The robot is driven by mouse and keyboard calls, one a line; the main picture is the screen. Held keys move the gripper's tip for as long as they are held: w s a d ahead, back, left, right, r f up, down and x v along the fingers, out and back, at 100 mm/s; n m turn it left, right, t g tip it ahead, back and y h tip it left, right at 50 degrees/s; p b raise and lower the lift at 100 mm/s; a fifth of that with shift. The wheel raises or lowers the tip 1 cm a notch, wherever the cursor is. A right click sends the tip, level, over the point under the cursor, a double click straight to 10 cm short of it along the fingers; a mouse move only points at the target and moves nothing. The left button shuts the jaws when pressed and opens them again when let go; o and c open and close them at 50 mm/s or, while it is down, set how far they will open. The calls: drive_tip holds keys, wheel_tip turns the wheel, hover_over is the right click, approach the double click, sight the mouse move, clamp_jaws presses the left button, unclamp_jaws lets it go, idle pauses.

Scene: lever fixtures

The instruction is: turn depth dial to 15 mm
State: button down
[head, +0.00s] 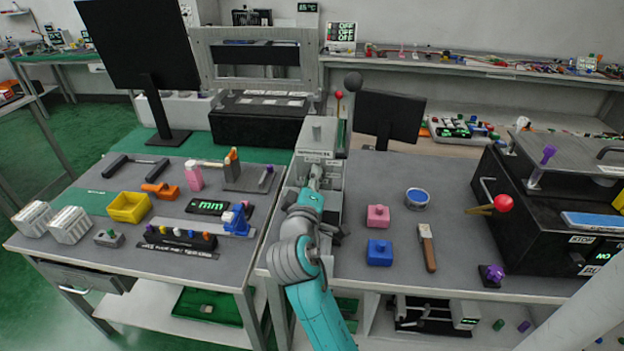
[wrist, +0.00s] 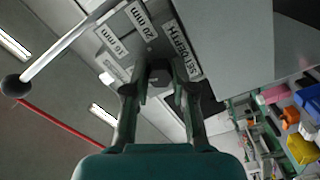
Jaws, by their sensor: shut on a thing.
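The depth dial (wrist: 159,74) is a dark knob on the face of a grey machine, in the upper middle of the wrist view. My arm hides the dial there. I cannot tell which mark the dial points to.
A red-tipped rod (head: 339,95) stands near. Pink (head: 378,215) and blue (head: 379,252) blocks sit right of my arm.

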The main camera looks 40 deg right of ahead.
drive_tip(key=shift+m, duration=1.5)
drive_tip(key=c, duration=1)
unclamp_jaws()
drive_tip(key=shift+o, duration=0.2)
drive_tip(key=v, duration=1.2)
drive_tip(key=shift+s+d, duration=0.1)
drive_tip(key=shift+s, duration=0.05)
